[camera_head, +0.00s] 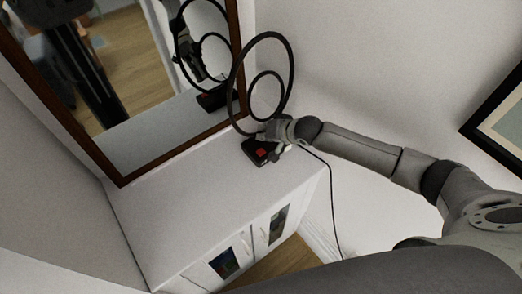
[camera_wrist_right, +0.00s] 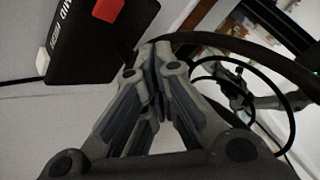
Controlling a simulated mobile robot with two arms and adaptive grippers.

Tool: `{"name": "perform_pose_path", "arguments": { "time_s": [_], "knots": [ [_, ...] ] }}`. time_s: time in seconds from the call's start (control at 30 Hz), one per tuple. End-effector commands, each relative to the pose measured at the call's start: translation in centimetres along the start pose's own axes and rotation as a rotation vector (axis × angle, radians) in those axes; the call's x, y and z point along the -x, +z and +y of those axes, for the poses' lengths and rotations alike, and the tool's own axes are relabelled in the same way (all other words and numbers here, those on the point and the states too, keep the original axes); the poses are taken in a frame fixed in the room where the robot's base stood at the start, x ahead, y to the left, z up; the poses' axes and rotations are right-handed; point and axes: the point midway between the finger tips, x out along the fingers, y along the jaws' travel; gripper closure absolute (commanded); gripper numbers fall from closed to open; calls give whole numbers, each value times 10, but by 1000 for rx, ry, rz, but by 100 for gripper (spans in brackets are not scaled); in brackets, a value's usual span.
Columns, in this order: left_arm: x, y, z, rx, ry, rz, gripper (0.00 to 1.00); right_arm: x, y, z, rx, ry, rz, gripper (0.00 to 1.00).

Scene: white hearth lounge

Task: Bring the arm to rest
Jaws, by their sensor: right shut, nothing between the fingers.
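My right arm (camera_head: 370,155) reaches in from the right in the head view, stretched out over the white cabinet. My right gripper (camera_head: 277,142) is at the arm's end, close beside a black box with a red patch (camera_head: 257,157). In the wrist view the right gripper's fingers (camera_wrist_right: 156,62) are together with nothing between them. The black box (camera_wrist_right: 82,45) lies just beyond the fingertips there; I cannot tell whether they touch it. My left gripper is not in view.
A black double-ring object (camera_head: 291,72) stands on the white cabinet (camera_head: 190,205) right by the gripper. A wood-framed mirror (camera_head: 122,182) leans behind. A thin black cable (camera_head: 330,185) hangs over the cabinet's right side. The cabinet's left top is clear. A picture frame (camera_head: 482,122) hangs at right.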

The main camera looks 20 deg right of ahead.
Motion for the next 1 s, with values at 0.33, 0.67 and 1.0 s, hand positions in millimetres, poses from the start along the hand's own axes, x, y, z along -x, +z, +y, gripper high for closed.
{"name": "perform_pose_path", "arguments": {
  "time_s": [0.33,0.67,1.0],
  "knots": [
    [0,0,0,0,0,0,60,0,0,0,0,0,1,100],
    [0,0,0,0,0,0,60,7,56,-27,101,-20,-64,100],
    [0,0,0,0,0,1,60,73,155,-54,361,10,-156,100]
  ]
}}
